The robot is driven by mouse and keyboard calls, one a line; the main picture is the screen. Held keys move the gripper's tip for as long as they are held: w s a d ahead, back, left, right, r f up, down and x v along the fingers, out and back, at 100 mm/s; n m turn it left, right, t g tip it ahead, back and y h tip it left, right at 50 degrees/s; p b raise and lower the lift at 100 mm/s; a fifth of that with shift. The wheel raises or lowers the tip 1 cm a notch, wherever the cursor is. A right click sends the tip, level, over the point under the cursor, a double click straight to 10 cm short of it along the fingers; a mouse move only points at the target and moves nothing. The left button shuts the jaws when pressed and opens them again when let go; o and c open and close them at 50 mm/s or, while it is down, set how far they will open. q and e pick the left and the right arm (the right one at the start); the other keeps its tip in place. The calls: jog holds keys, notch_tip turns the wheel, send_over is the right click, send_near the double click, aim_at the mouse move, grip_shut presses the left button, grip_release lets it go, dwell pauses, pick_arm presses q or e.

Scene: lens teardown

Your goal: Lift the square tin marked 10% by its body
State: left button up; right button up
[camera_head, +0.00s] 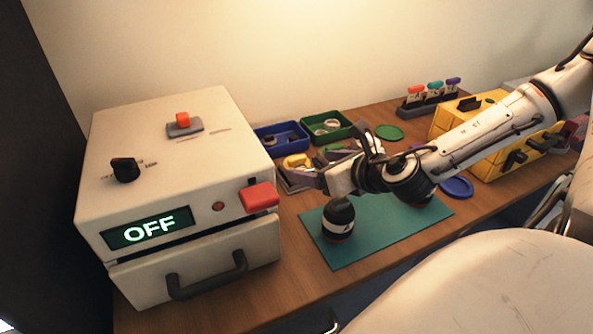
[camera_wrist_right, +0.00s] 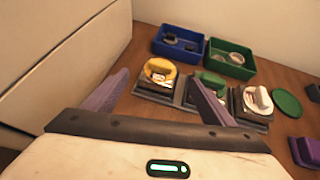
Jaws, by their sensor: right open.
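Several small square-based holders or tins stand in a row in the right wrist view: one with a yellow top (camera_wrist_right: 160,72), one with a green top (camera_wrist_right: 211,84) and one with a white top (camera_wrist_right: 257,100). Small marks on them are too small to read, so I cannot tell which is marked 10%. The yellow top also shows in the head view (camera_head: 296,160). My right gripper (camera_head: 291,178) is open and empty, its purple fingers (camera_wrist_right: 160,78) apart on the near side of the yellow-topped one, with no clear contact. My left gripper is not in view.
A white oven-like box (camera_head: 180,150) reading OFF stands at left, close to my right gripper. Blue (camera_head: 282,137) and green (camera_head: 327,126) trays lie behind. A black lens-like cylinder (camera_head: 338,222) stands on a teal mat (camera_head: 375,240). A yellow drawer cabinet (camera_head: 478,150) is at right.

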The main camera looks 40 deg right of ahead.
aim_at(299, 162)
jog(key=shift+b+x, duration=1.55)
jog(key=shift+x, duration=0.7)
jog(key=shift+w+f, duration=0.15)
jog(key=shift+w, duration=0.25)
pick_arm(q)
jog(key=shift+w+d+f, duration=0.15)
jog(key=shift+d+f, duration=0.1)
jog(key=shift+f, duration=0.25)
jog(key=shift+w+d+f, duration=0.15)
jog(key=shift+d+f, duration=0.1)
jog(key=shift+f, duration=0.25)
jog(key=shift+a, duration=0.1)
pick_arm(e)
jog(key=c, duration=1.1)
